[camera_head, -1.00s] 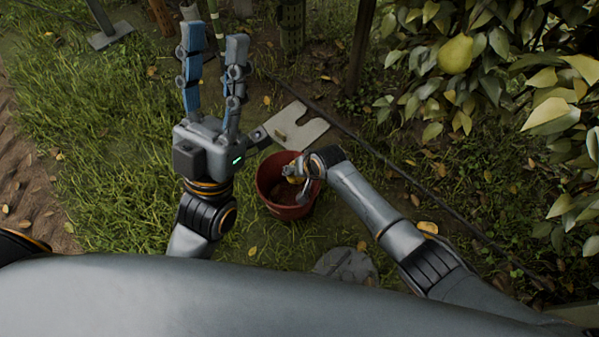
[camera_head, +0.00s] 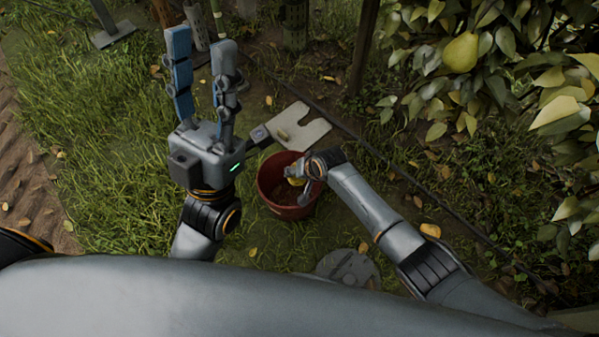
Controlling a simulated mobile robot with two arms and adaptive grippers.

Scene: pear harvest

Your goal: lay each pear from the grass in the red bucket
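The red bucket (camera_head: 274,203) stands upright on the grass in the middle, its mouth facing up. My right gripper (camera_head: 299,187) points down over the bucket's mouth at its right side. No pear is clearly visible on the grass.
A pear (camera_head: 461,53) hangs in the leafy tree at the upper right. A pale notched plate (camera_head: 303,131) lies behind the bucket, and a grey round disc (camera_head: 346,266) in front. Posts stand at the back. Grass at the left is open.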

